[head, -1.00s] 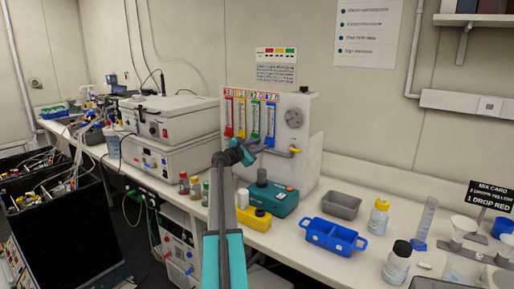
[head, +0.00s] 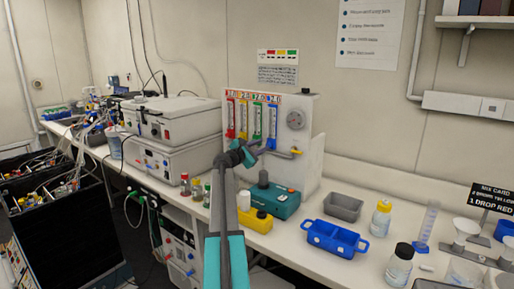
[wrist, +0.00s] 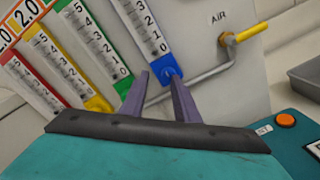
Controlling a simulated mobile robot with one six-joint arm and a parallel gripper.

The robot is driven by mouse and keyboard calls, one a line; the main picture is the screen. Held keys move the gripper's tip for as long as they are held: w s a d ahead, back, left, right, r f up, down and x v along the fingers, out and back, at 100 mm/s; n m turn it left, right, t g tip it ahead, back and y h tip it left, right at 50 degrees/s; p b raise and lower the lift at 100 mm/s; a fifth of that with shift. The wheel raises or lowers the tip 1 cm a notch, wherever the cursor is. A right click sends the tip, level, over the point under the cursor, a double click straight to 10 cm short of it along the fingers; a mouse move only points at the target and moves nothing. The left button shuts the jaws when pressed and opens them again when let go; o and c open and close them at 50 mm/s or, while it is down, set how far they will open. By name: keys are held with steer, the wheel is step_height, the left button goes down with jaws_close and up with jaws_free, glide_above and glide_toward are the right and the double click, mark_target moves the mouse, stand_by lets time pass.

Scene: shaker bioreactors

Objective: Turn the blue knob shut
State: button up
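The blue knob (wrist: 166,76) sits at the foot of the blue-framed flow tube (wrist: 147,33), the rightmost of the tubes on the white panel (head: 303,150). That tube also shows in the head view (head: 272,122). My gripper (wrist: 156,68) is open, its two dark fingers pointing at the panel. In the wrist view the knob shows between the fingertips, close against the right one, which covers part of it. I cannot tell whether they touch.
A grey pipe (wrist: 205,76) with a yellow valve handle (wrist: 245,34) runs just right of the knob. Green (wrist: 93,42) and yellow (wrist: 62,68) tubes stand close on the left. A teal device (head: 284,203) with an orange button (wrist: 285,119) stands below.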

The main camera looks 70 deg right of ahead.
steer(key=shift+s+d+f, duration=0.25)
steer(key=shift+s+f, duration=0.15)
steer(key=shift+s, duration=0.3)
steer(key=shift+a+f, duration=0.1)
steer(key=shift+a, duration=0.05)
steer(key=w+r+b+v, duration=0.1)
steer(key=b+v, duration=0.2)
steer(key=v, duration=1.1)
steer(key=shift+b, duration=0.3)
steer(key=shift+w, duration=0.1)
